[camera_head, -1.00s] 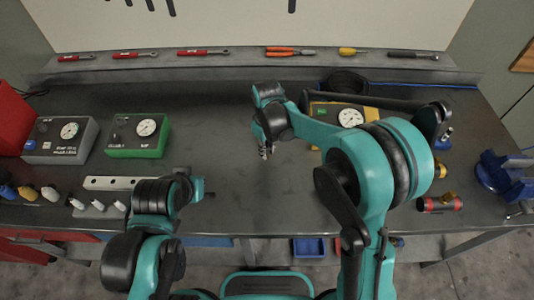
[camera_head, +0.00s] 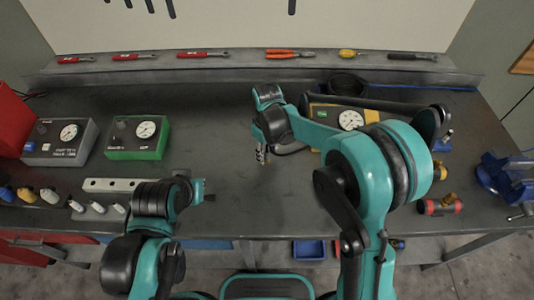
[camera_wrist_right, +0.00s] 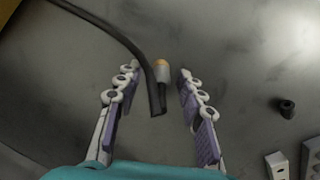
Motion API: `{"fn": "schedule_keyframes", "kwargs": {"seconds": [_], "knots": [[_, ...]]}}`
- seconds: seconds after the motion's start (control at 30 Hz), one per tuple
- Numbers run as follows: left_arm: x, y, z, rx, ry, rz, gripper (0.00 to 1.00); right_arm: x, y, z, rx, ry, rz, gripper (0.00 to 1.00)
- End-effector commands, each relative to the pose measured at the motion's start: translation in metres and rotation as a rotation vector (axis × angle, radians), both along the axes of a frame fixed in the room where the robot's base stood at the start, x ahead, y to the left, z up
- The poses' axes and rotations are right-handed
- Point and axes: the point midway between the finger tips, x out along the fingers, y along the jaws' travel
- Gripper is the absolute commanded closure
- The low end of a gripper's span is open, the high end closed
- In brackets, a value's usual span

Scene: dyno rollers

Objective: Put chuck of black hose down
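The black hose (camera_wrist_right: 128,42) comes in from the upper left of the right wrist view and ends between my right gripper's fingers. Its chuck (camera_wrist_right: 162,74), a small grey piece with an orange tip, is at the hose end between the fingers. The fingers of my right gripper (camera_wrist_right: 153,98) are spread, with gaps on both sides of the hose and chuck. In the head view, my right gripper (camera_head: 262,155) is over the middle of the bench and part of the hose (camera_head: 290,150) shows beside it. My left gripper (camera_head: 208,196) is near the bench front, its fingers unclear.
A grey gauge box (camera_head: 62,152) and a green gauge box (camera_head: 120,153) stand at left. A yellow-edged gauge box (camera_head: 370,118) is partly behind my right arm. A blue vise (camera_head: 500,176) is at right. A small black cylinder (camera_wrist_right: 287,107) lies right of my gripper.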

Motion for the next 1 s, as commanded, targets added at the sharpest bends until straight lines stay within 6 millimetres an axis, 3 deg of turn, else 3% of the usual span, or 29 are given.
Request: {"fn": "schedule_keyframes", "kwargs": {"seconds": [0.3,0.43,0.6,0.83,1.0], "knots": [[0.000,0.000,0.022,0.000,0.000,0.000,1.00,0.000,0.000,0.072,0.000,0.000,0.000,0.61],[0.000,0.000,0.027,0.000,0.000,0.000,1.00,0.000,0.000,0.094,0.000,0.000,0.000,0.61],[0.000,0.000,0.030,0.000,0.000,0.000,1.00,0.000,0.000,0.110,0.000,0.000,0.000,0.61],[0.000,0.000,0.030,0.000,0.000,0.000,1.00,-0.002,-0.003,0.115,0.002,-0.006,-0.008,0.61],[0.000,0.000,0.030,0.000,0.000,0.000,1.00,-0.019,-0.031,0.135,0.025,-0.070,-0.098,0.61]]}}
